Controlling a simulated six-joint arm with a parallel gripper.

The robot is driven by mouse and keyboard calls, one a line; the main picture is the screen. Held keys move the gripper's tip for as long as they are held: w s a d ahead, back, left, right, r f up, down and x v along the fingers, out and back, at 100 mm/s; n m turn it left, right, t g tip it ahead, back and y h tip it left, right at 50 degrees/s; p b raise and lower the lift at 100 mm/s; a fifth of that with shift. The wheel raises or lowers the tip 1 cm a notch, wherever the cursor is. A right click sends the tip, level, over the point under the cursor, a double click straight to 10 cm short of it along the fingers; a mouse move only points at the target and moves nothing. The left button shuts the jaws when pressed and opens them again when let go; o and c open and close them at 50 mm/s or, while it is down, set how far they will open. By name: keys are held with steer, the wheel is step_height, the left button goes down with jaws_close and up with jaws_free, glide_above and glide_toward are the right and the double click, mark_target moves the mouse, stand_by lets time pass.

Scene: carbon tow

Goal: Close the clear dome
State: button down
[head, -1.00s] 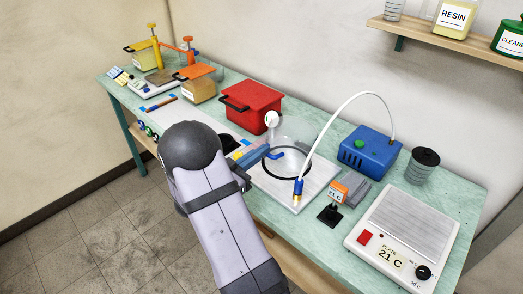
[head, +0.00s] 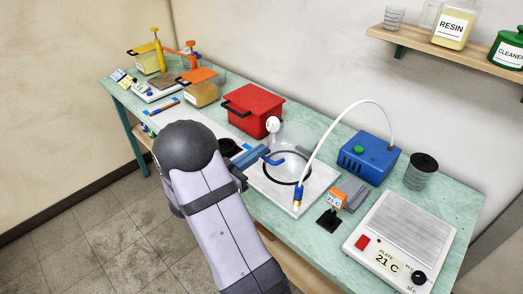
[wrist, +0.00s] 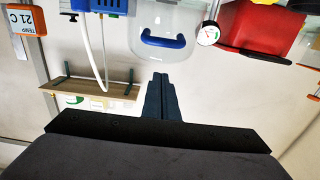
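The clear dome (head: 300,136) stands over the pale plate (head: 262,186) with a black ring (head: 268,177) on it. A blue handle (head: 273,160) is on the dome's near side. The dome also shows in the wrist view (wrist: 185,17), with its blue handle (wrist: 163,41) ahead of the fingers. The dome's exact tilt is hard to tell because it is transparent. My gripper (head: 262,151) is just left of the handle in the head view. In the wrist view its fingers (wrist: 160,80) lie together, empty, with a gap to the handle.
A white gauge (head: 272,124) and a red box (head: 253,108) stand behind and left of the dome. A white hose (head: 331,117) arches from the blue pump (head: 369,155) to the plate. A temperature display (head: 336,198) and a hot plate (head: 400,240) stand right.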

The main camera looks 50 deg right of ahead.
steer(key=a+f+b, duration=0.2)
steer(key=a, duration=0.5)
steer(key=shift+a+f, duration=0.25)
steer(key=shift+a, duration=0.15)
